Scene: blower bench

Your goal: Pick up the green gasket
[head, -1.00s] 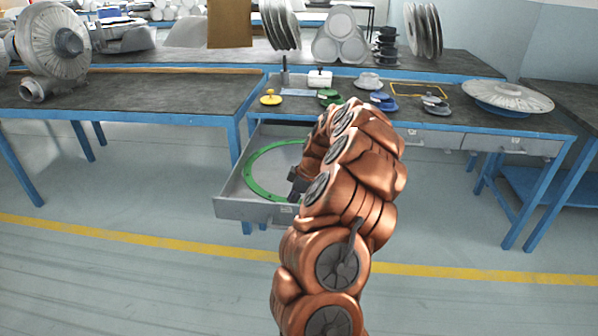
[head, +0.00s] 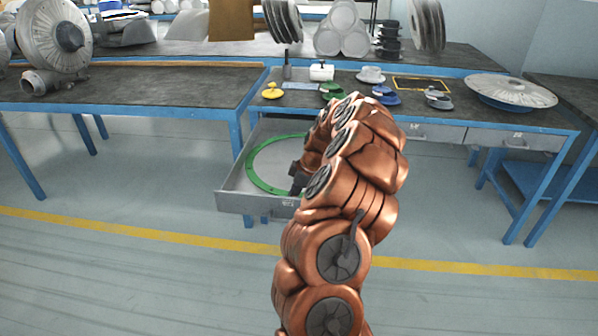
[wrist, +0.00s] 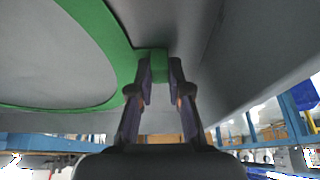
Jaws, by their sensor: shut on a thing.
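The green gasket (head: 250,168) is a large flat ring in the open grey drawer (head: 250,203) under the bench. Its right side is hidden behind my arm in the head view. My gripper (head: 297,180) is at the ring's right side, inside the drawer's outline. In the wrist view, my gripper (wrist: 161,72) is shut on a green block-like part at the edge of the gasket (wrist: 124,62), with one finger on each side. I cannot tell whether the ring touches the drawer floor.
Above the drawer, the bench top holds a yellow knobbed piece (head: 272,91), a green one (head: 331,89), a blue one (head: 385,96) and a large pale disc (head: 511,91). The drawer walls surround the gasket closely. The floor in front is clear.

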